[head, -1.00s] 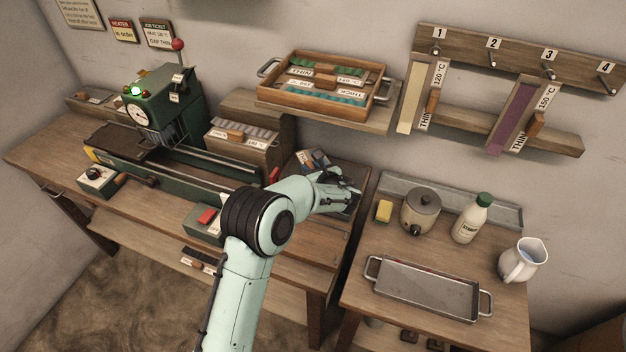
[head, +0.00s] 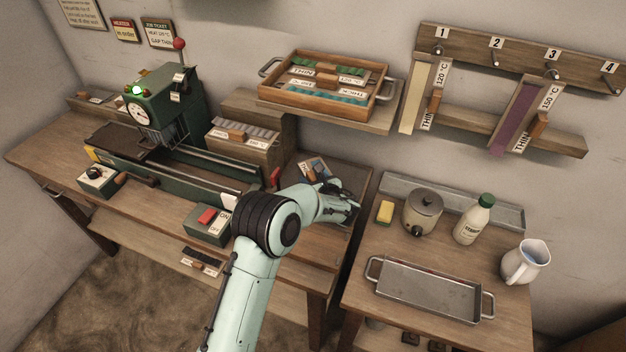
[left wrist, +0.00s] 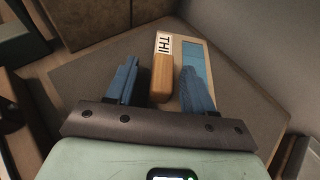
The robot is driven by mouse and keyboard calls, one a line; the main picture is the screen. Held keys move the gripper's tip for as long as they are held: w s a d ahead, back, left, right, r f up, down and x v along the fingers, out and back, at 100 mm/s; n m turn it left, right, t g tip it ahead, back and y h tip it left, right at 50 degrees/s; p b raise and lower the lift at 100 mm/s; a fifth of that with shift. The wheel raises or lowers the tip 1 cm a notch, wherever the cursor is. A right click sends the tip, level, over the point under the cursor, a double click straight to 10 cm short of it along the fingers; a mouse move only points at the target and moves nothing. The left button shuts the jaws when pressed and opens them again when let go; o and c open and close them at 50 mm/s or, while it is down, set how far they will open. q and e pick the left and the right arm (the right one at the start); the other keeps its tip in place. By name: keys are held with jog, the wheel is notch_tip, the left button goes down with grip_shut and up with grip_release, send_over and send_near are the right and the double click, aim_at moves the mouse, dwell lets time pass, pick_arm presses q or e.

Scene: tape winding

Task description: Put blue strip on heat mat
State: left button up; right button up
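A blue strip (left wrist: 194,62) with a wooden handle (left wrist: 162,76) and a "THI" label lies flat on a dark board (left wrist: 90,78) in the left wrist view. In the head view this strip (head: 312,167) shows at the bench's right end, partly hidden by my left gripper (head: 332,188). The two blue fingers of my left gripper (left wrist: 158,68) are spread, with the handle between them and a gap on its left side. I cannot tell for certain which surface is the heat mat. A dark flat plate (head: 122,138) lies on the green machine. My right gripper is not in view.
A wooden tray of strips (head: 380,98) stands on the shelf behind. A yellow strip (head: 416,97) and a purple strip (head: 514,118) hang on a numbered rack. The right table holds a metal tray (head: 425,306), a pot (head: 422,214), a bottle (head: 472,220) and a jug (head: 524,263).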

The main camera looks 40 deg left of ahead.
pick_arm(q)
jog(key=shift+r, duration=0.3)
jog(key=v, duration=1.1)
jog(key=shift+s+d, duration=0.3)
jog(key=shift+d, duration=0.05)
